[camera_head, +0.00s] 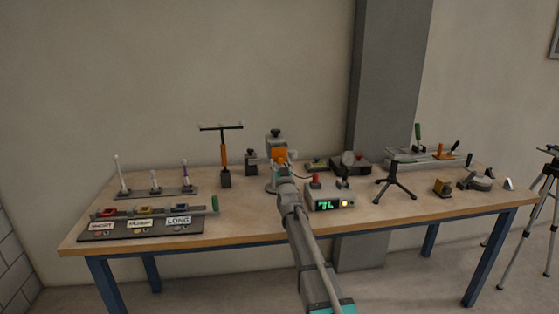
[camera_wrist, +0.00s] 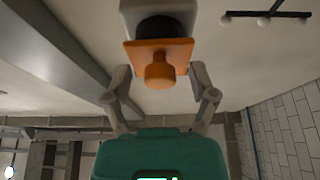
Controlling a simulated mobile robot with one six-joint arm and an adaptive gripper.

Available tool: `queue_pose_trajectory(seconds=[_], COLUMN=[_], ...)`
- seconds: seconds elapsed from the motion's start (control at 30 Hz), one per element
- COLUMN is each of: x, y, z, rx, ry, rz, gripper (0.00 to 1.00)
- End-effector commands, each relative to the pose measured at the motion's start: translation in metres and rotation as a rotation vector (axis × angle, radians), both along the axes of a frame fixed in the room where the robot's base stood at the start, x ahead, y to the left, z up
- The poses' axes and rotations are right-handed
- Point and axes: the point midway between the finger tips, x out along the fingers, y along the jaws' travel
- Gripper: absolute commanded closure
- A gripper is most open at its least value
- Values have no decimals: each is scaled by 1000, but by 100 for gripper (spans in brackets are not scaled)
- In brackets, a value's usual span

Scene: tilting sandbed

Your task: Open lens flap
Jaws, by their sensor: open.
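The lens flap (camera_head: 279,155) is an orange plate on the front of a grey boxy device (camera_head: 276,138) that stands at the back middle of the table. In the wrist view the flap (camera_wrist: 132,57) lies across a round black lens (camera_wrist: 163,27), hiding part of it. An orange knob (camera_wrist: 158,72) sticks out from the flap. My gripper (camera_wrist: 160,80) is open, with one finger on each side of the knob and visible gaps between. In the head view my gripper (camera_head: 284,172) is just in front of the device, and its fingers are hard to make out.
A box with a green display (camera_head: 330,201) stands close to the right of my arm. A T-shaped stand (camera_head: 224,150) and a dark small block (camera_head: 251,161) are to the left. A small tripod (camera_head: 395,183) stands further right.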

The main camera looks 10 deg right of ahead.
Motion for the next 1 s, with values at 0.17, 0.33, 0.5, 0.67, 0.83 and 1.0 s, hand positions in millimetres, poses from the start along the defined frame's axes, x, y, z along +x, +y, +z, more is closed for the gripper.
queue_pose_trajectory(seconds=[0.17,0.33,0.5,0.67,0.83,1.0], x=[6,5,5,5,5,5], y=[0,0,0,0,0,3], z=[2,2,2,2,2,2], rx=[0,0,0,0,0,0], ry=[0,0,0,0,0,0], rz=[0,0,0,0,0,1], gripper=[26,26,41,71,100,100])
